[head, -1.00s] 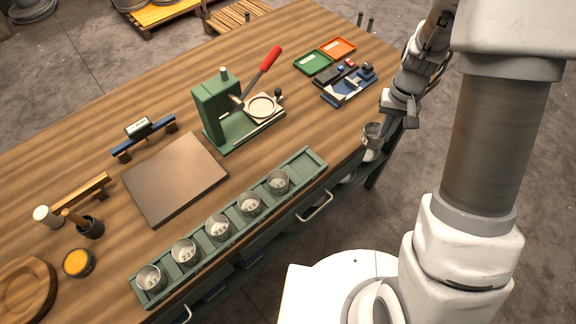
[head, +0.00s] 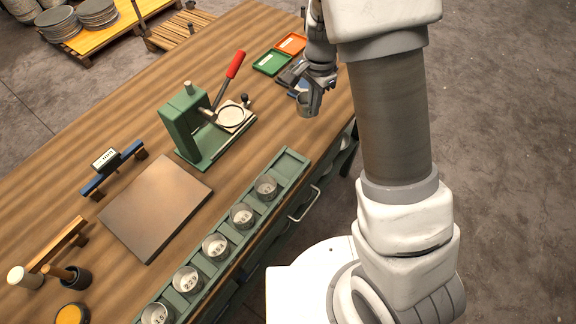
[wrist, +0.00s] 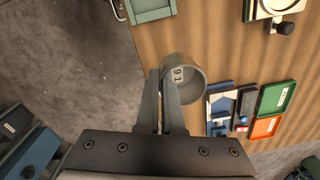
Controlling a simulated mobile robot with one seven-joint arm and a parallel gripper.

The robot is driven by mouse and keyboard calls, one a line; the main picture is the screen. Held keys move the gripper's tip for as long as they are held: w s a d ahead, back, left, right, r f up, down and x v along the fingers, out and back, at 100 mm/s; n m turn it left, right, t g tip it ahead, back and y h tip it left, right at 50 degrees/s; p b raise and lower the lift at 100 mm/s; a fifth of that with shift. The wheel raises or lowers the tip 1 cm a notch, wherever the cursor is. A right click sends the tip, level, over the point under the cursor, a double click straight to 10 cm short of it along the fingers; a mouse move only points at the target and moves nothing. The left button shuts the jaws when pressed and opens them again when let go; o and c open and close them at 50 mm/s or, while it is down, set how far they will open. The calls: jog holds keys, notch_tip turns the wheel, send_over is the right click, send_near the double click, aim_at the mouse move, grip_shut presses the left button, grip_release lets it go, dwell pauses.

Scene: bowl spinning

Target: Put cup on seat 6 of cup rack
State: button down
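My gripper (head: 314,84) is shut on a grey metal cup (head: 308,104) above the table near its right edge. In the wrist view, my fingers (wrist: 165,78) pinch the left wall of the cup (wrist: 196,68), and a number shows inside it. The green cup rack (head: 292,158) runs along the table's front edge, to the left of and below my gripper. Several cups stand in a row in it, such as the uppermost one (head: 265,188). The far upper end of the rack is empty. The rack's empty end (wrist: 150,10) shows at the top of the wrist view.
A green press (head: 190,125) with a red lever stands behind the rack. A brown plate (head: 155,208) lies left of it. A green tray (head: 272,62), an orange tray (head: 291,43) and a blue fixture lie near my gripper. The rack's far end is free of cups.

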jog(key=s+a+f, duration=0.1)
jog(key=s+f, duration=0.1)
jog(key=s, duration=0.1)
jog(key=s+a+f, duration=0.2)
jog(key=s, duration=0.1)
jog(key=s+a+f, duration=0.2)
jog(key=s, duration=0.2)
jog(key=shift+a+f+p, duration=0.25)
jog(key=shift+f+p, duration=0.15)
jog(key=shift+s+f, duration=0.15)
jog(key=shift+f, duration=1.9)
jog(key=shift+f+b, duration=0.2)
jog(key=shift+b, duration=0.2)
jog(key=c, duration=1.1)
grip_release()
jog(key=shift+o, duration=0.2)
jog(key=shift+r, duration=0.1)
